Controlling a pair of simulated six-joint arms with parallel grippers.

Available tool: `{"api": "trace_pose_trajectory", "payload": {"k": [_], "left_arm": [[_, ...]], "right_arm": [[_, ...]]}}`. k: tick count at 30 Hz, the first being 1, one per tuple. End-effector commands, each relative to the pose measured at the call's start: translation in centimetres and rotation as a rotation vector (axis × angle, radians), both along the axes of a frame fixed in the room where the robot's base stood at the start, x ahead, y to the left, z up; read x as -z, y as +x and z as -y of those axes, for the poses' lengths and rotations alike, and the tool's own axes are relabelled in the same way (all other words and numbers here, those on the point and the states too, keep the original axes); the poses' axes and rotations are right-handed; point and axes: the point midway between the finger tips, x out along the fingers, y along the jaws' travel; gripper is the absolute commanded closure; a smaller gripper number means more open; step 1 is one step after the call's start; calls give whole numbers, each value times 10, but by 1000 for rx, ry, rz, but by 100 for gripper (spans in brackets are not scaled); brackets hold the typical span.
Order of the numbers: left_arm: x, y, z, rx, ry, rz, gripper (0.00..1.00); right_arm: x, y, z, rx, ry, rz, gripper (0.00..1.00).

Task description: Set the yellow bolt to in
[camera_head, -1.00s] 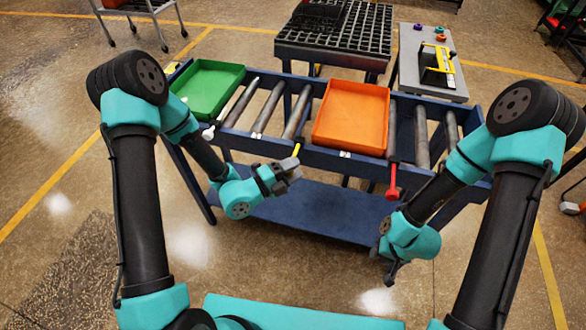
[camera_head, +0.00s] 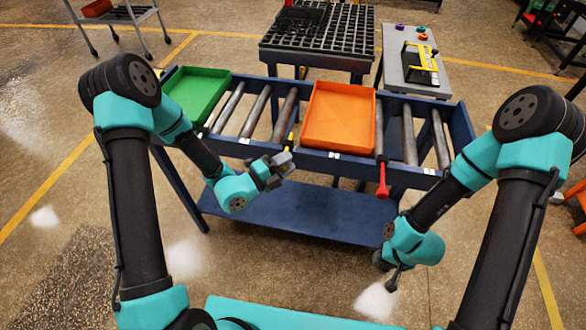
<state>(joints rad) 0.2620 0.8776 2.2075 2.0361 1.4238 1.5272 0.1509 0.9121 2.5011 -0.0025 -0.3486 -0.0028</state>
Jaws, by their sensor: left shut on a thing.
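The yellow bolt (camera_head: 291,138) is at the front rail of the blue roller table, left of the orange tray. Its yellow part points across the rail between the rollers. My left gripper (camera_head: 286,159) is at the front end of the bolt and shut on it; the fingers hide that end. My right gripper (camera_head: 391,282) hangs low in front of the table on the right, away from the bolts. Its fingers are too small and dark to tell whether they are open.
The blue roller table (camera_head: 290,212) carries a green tray (camera_head: 197,95) and an orange tray (camera_head: 339,115). A red bolt (camera_head: 383,180) sticks out from the front rail to the right. A black grid table (camera_head: 318,35) and a grey table (camera_head: 392,65) stand behind.

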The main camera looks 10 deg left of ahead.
Motion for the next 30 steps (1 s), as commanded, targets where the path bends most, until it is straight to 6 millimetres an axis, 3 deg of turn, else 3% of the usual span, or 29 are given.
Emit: {"api": "trace_pose_trajectory", "payload": {"k": [8,9,16,30], "left_arm": [[0,1,-1,-2,1,0,100],[0,1,-1,-2,1,-1,62],[0,0,0,-1,1,-1,40],[1,-2,-3,-2,1,-1,39]], "right_arm": [[0,0,0,-1,0,0,67],[0,0,0,-1,0,0,67],[0,0,0,-1,0,0,67],[0,0,0,-1,0,0,67]]}}
